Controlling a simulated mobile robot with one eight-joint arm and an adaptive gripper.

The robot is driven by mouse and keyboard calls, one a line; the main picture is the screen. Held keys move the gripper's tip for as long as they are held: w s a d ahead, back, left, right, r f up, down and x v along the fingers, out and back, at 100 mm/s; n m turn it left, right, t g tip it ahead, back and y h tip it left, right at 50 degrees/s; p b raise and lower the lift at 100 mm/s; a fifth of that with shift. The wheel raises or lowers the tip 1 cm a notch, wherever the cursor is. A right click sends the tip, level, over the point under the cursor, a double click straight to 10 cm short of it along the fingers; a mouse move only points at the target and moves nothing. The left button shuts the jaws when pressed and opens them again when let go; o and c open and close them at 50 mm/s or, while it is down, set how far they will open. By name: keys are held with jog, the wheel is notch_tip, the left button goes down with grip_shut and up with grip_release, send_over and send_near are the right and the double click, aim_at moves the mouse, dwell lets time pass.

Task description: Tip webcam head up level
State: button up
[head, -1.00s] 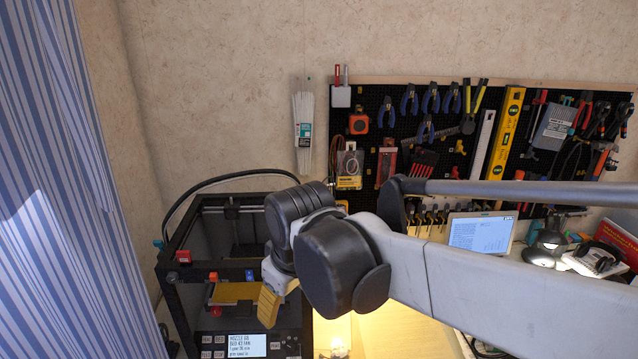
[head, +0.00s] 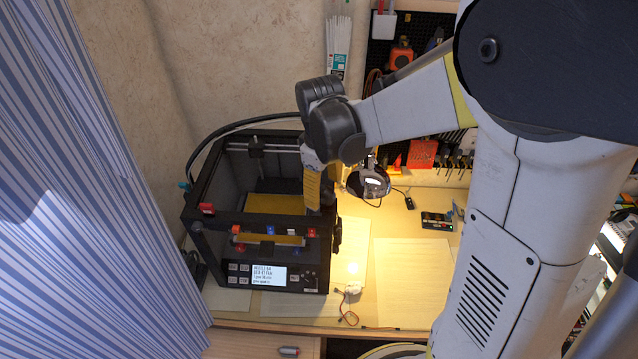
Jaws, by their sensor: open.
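My gripper (head: 324,197) is at the right side of the black 3D printer, near its upper right edge. Its yellow fingers point down and are open, one in front of the printer frame and one partly hidden behind my wrist. I cannot make out the webcam for certain. A dark shape between and below the fingers, by the printer's right post, is too small and covered to name. My wrist and forearm hide part of the area behind the gripper.
The 3D printer (head: 236,272) stands at the left by a striped curtain (head: 75,200). A shiny round lamp head (head: 371,184) is just right of my gripper. A small white part with wires (head: 352,288) lies on the lit desk. Pale sheets (head: 410,280) lie flat to its right.

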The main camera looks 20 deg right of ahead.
jog(key=shift+f, duration=1.35)
jog(key=c, duration=1.2)
jog(key=shift+o, duration=0.2)
